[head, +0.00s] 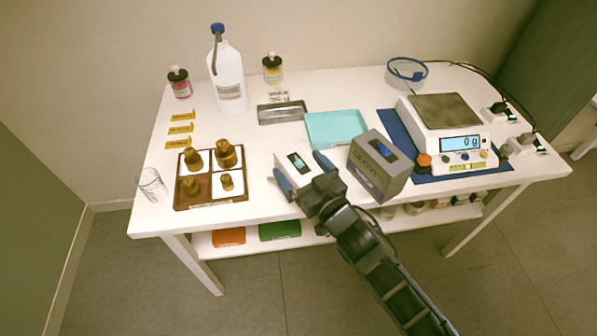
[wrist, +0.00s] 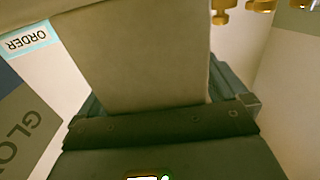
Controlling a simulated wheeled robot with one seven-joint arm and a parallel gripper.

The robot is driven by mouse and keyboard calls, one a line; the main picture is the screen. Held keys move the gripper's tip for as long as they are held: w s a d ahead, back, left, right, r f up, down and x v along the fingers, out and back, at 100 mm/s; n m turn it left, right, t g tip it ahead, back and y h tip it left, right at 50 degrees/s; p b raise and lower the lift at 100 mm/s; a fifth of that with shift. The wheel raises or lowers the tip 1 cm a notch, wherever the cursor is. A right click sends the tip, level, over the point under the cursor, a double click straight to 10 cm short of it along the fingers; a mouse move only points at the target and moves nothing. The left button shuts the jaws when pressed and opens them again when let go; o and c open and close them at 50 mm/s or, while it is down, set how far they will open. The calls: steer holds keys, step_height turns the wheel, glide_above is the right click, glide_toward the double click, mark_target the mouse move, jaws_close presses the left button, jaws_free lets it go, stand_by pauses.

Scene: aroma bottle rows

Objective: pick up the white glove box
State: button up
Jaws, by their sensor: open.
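The white glove box (head: 284,161) stands near the front edge of the table, with a dark slot showing on it. My gripper (head: 301,167) is open at the box, with one blue-grey finger on each side of it. In the wrist view a pale box face (wrist: 140,55) fills the middle between the fingers. Whether the fingers touch the box cannot be told. My gripper hides the box's near side in the head view.
A grey glove box (head: 378,168) stands close on the right. Behind are a turquoise tray (head: 336,128) and a dark metal tray (head: 281,113). A scale (head: 443,123) stands farther right on a blue mat.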

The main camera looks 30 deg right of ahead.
mark_target(308, 175)
steer(key=c, duration=1.2)
steer(key=shift+r, duration=0.1)
step_height(308, 175, up, 10)
steer(key=p, duration=0.4)
steer(key=shift+s+d+f, duration=0.2)
steer(key=shift+s+f, duration=0.05)
steer(key=shift+f, duration=0.4)
steer(key=f, duration=0.1)
steer(key=s+f, duration=0.1)
steer(key=f+h, duration=0.1)
steer(key=shift+s+d+f+m, duration=0.15)
steer(key=shift+d+f+m, duration=0.1)
steer(key=shift+m, duration=0.05)
steer(key=shift+s+a+f, duration=0.1)
steer(key=shift+s+f, duration=0.1)
steer(key=shift+f, duration=0.3)
steer(key=shift+s+f, duration=0.15)
steer(key=shift+f, duration=0.35)
steer(key=shift+s+a+f+h, duration=0.1)
steer(key=shift+a+f+h, duration=0.2)
steer(key=shift+f, duration=0.4)
